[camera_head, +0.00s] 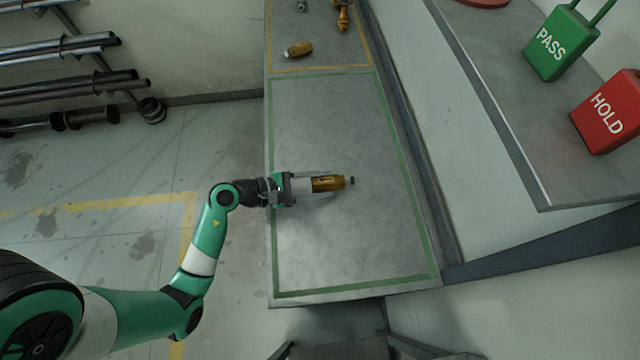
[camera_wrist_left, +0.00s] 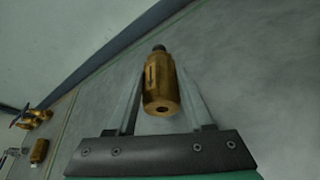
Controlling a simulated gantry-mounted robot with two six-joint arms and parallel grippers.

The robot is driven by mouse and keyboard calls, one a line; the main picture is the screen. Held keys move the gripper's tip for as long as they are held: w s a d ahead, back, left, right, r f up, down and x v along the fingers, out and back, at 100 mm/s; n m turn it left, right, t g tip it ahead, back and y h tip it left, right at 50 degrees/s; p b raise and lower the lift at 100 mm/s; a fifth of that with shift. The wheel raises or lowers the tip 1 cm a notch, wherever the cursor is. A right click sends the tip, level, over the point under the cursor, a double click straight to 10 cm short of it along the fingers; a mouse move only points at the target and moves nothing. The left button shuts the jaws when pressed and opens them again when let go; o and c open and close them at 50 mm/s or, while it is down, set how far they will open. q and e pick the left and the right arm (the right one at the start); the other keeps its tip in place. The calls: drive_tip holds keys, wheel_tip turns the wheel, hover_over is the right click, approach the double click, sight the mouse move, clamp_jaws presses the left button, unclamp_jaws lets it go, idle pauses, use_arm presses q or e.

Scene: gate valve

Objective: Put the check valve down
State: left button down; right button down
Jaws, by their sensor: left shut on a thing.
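The check valve is a brass cylinder (camera_head: 328,184) with a dark stub at its far end. In the head view it is over the green-outlined area of the grey bench (camera_head: 340,245). My left gripper (camera_head: 312,185) reaches in from the left and is shut on the valve. In the left wrist view the valve (camera_wrist_left: 161,85) lies between the two fingers (camera_wrist_left: 160,90), with an arrow mark on its side and a dark hole in its near end. I cannot tell whether it touches the bench. My right gripper is not in view.
Another brass fitting (camera_head: 298,49) and a brass valve (camera_head: 343,16) lie in the yellow-outlined area at the bench's far end. A green PASS tag (camera_head: 561,43) and a red HOLD tag (camera_head: 608,112) are on the right-hand table. The green-outlined area is otherwise clear.

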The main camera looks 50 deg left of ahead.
sight(320, 190)
use_arm(q)
drive_tip(key=shift+f+b, duration=0.45)
drive_tip(key=shift+f, duration=1.05)
drive_tip(key=shift+f, duration=0.15)
drive_tip(key=shift+c, duration=1.4)
unclamp_jaws()
drive_tip(key=shift+a, duration=0.1)
drive_tip(key=shift+r, duration=0.2)
drive_tip(key=p+v, duration=0.1)
drive_tip(key=v, duration=1.1)
drive_tip(key=shift+p, duration=0.3)
